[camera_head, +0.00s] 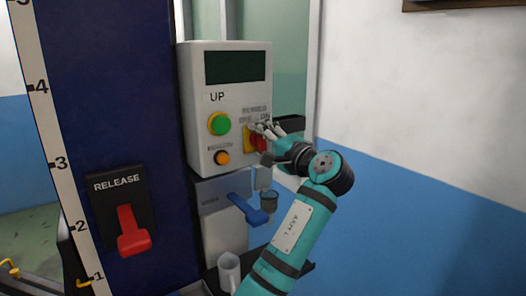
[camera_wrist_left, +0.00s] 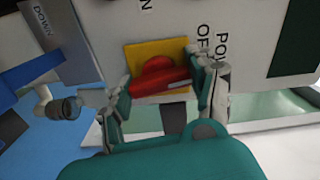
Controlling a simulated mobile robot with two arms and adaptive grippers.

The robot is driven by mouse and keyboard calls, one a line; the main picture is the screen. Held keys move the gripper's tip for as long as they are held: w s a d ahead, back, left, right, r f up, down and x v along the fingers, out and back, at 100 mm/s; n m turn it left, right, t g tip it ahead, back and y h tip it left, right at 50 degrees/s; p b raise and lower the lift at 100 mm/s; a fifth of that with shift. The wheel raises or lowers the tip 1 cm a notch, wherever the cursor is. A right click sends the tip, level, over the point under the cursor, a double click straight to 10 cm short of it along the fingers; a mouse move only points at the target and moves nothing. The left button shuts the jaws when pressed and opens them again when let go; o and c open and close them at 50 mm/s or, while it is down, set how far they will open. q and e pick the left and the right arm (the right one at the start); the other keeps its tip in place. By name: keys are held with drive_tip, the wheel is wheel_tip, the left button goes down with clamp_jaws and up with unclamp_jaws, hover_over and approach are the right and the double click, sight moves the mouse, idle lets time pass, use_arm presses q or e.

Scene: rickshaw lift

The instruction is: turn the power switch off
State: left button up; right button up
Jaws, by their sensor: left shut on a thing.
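The power switch is a red rotary knob on a yellow plate on the right side of the grey control box (camera_head: 225,75). In the head view the switch (camera_head: 261,143) is partly hidden by my left gripper (camera_head: 268,130). In the left wrist view the red knob (camera_wrist_left: 158,78) shows clearly, its bar lying across the yellow plate. My left gripper (camera_wrist_left: 165,85) has one finger at each end of the bar and is shut on it. "OFF" and part of "POWER" are printed beside it. My right gripper is not in view.
A green button (camera_head: 220,124) marked UP and an orange button (camera_head: 222,158) are left of the switch. A blue lever (camera_head: 248,210) hangs below the box. A red release lever (camera_head: 131,230) is on the blue column.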

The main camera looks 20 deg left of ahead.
sight(255, 97)
use_arm(q)
drive_tip(key=n+b, duration=0.2)
drive_tip(key=n, duration=0.2)
drive_tip(key=shift+f+b, duration=0.15)
drive_tip(key=shift+b, duration=0.2)
drive_tip(key=shift+n+b, duration=0.55)
drive_tip(key=shift+n, duration=0.55)
drive_tip(key=o, duration=1.2)
drive_tip(key=shift+a, duration=0.1)
drive_tip(key=shift+r, duration=0.2)
wheel_tip(255, 97, up, 9)
drive_tip(key=shift+s, duration=0.1)
drive_tip(key=shift+r, duration=0.4)
